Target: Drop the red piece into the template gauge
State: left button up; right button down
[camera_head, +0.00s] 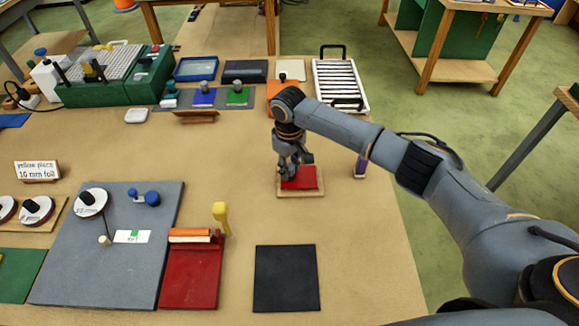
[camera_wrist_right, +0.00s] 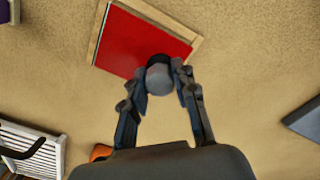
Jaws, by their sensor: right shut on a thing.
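The red piece (camera_head: 304,179) is a flat red square at the centre right of the bench. The template gauge (camera_head: 288,194) is a pale wooden square whose rim shows around parts of the red piece. In the right wrist view the red piece (camera_wrist_right: 140,38) has the wooden rim (camera_wrist_right: 168,17) along two sides. I cannot tell whether it lies flush inside or sits slightly above. My right gripper (camera_head: 292,172) is over the piece's left part. Its fingers are shut on a round grey knob (camera_wrist_right: 160,77) at the red piece's edge. My left gripper is out of view.
A black mat (camera_head: 286,279) and a red block (camera_head: 190,275) with a yellow-handled tool (camera_head: 221,218) lie nearer the front. A purple bottle-like item (camera_head: 361,165) stands right of the gauge. A white slatted rack (camera_head: 340,84) lies behind. Bare bench surrounds the gauge.

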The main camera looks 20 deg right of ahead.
jog(key=shift+p, duration=0.3)
jog(key=shift+f+b, duration=0.4)
jog(key=shift+f, duration=0.55)
jog(key=c, duration=1)
grip_release()
jog(key=shift+r, duration=0.1)
notch_tip(320, 180, up, 12)
jog(key=shift+f, duration=0.1)
jog(key=shift+s+a, duration=0.1)
